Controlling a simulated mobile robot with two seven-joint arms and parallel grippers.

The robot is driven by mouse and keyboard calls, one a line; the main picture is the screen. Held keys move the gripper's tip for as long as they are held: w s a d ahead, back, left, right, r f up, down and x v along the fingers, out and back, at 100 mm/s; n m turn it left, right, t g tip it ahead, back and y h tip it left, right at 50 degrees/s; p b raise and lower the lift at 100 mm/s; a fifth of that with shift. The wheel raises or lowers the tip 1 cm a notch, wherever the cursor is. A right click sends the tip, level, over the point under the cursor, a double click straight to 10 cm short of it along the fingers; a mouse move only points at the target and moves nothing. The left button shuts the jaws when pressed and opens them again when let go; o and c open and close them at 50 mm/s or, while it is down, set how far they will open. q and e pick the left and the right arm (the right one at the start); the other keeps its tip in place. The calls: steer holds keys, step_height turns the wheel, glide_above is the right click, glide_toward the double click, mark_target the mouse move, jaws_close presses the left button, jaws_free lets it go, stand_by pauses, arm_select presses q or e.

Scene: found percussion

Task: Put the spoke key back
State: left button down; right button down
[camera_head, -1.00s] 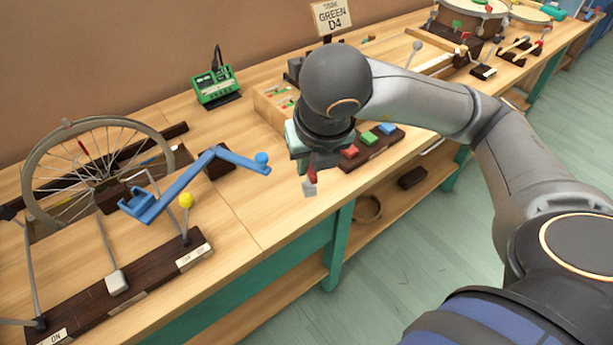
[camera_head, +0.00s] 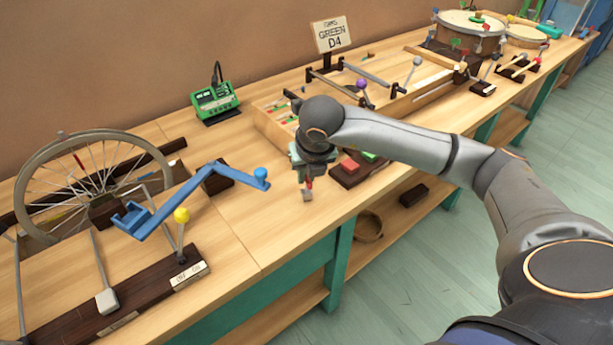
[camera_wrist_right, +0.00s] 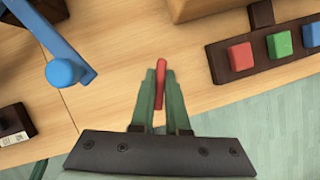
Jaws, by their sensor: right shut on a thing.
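The spoke key is a small piece with a red shaft (camera_wrist_right: 160,82) and a grey end (camera_head: 307,195). My right gripper (camera_head: 307,178) is shut on it and points down, with the grey end lowest. In the right wrist view the red shaft stands between the two green fingers of the gripper (camera_wrist_right: 160,72). The key appears to be just above the front part of the bench (camera_head: 262,225), left of a dark block (camera_head: 345,176) with coloured pads; whether it touches the wood I cannot tell. My left gripper is not in view.
A blue crank (camera_head: 190,195) and a spoked wheel (camera_head: 90,170) stand at left. A green device (camera_head: 215,100) and a sign reading GREEN D4 (camera_head: 332,36) are at the back. A wooden tray (camera_head: 268,120) lies behind my gripper. Bare bench lies between crank and dark block.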

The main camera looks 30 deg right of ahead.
steer(key=shift+f, duration=0.25)
steer(key=shift+f, duration=0.2)
steer(key=c, duration=0.9)
jaws_free()
steer(key=shift+r, duration=0.15)
